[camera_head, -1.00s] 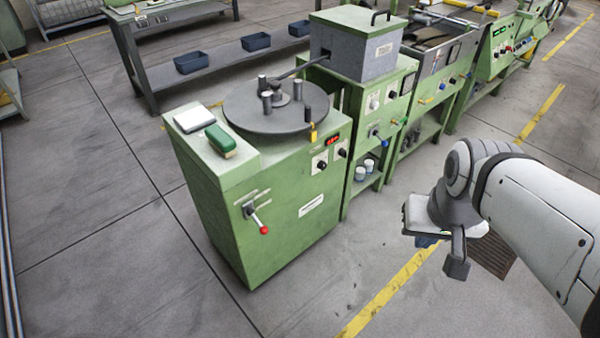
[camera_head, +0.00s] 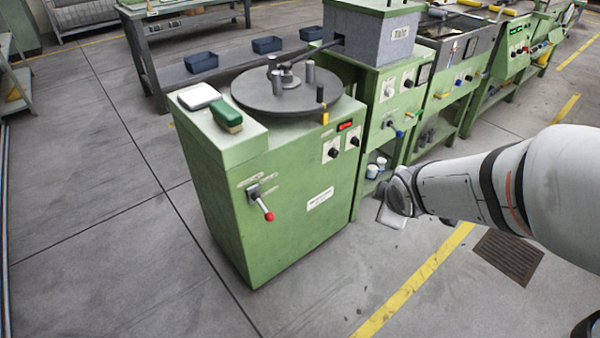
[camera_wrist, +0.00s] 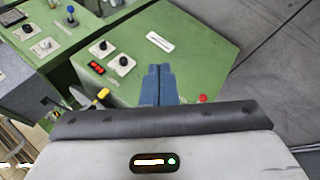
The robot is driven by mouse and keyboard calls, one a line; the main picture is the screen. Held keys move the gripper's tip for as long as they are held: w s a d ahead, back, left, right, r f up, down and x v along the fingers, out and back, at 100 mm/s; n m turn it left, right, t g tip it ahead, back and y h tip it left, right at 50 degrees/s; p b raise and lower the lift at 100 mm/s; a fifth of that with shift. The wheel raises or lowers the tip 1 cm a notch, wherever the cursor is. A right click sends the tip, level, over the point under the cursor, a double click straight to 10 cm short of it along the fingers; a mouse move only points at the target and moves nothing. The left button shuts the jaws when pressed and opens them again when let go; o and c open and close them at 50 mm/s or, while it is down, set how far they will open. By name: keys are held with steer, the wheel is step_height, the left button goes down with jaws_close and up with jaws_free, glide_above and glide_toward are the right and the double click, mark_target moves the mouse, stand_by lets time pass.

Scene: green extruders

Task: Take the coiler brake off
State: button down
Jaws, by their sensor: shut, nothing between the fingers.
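The coiler is a green cabinet (camera_head: 290,215) with a dark round plate (camera_head: 262,100) on top. A lever with a red knob (camera_head: 268,213), which looks like the brake lever, sits on its left-hand front face and slants down to the right. In the wrist view only the red knob (camera_wrist: 203,98) shows, at the cabinet's edge. My gripper's blue fingers (camera_wrist: 158,85) are together and empty, in front of the cabinet's panel with knobs. In the head view my wrist is right of the cabinet, apart from it, and the fingers are hidden.
A second green machine (camera_head: 385,115) stands close on the right. A floor grate (camera_head: 508,255) lies under my arm. The floor before the cabinet is clear.

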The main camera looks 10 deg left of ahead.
mark_target(263, 207)
steer(key=w+a+f+n+t+y+b, duration=0.1)
steer(key=w+a+f+n+b, duration=0.15)
steer(key=f+n, duration=0.2)
steer(key=w+a+f+n+t+y+b, duration=0.1)
steer(key=w+a+f+n+b, duration=0.15)
steer(key=f, duration=0.35)
steer(key=a+f+n+y+b, duration=1)
steer(key=a+f+n+b, duration=0.6)
steer(key=a+f+n, duration=0.2)
step_height(263, 207, down, 2)
steer(key=n, duration=0.4)
steer(key=shift+s, duration=0.35)
steer(key=shift+a, duration=0.1)
steer(key=b+x, duration=0.3)
steer(key=x, duration=0.7)
steer(key=shift+d+r+b, duration=0.15)
steer(key=shift+d+r, duration=0.1)
steer(key=shift+r, duration=0.8)
steer(key=shift+d+r+b, duration=0.15)
steer(key=shift+d+r, duration=0.1)
steer(key=shift+r, duration=0.85)
